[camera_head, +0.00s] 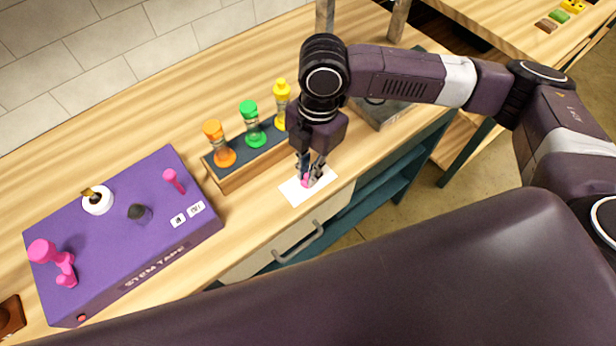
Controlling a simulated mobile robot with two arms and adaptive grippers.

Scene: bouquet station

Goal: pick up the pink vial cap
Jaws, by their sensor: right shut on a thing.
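The pink vial cap (306,182) is a small pink piece low between the fingertips of my right gripper (308,175), mostly hidden by the fingers. The gripper points down and is shut on the cap. Both are over a white card (292,193) near the counter's front edge; I cannot tell whether the cap still touches the card. My left gripper is not in view.
A wooden rack (236,180) with orange, green and yellow capped vials stands behind the card to the left. A purple stem tape box (110,230) with pink pieces is at the left. A dark tray (383,112) lies right of my gripper.

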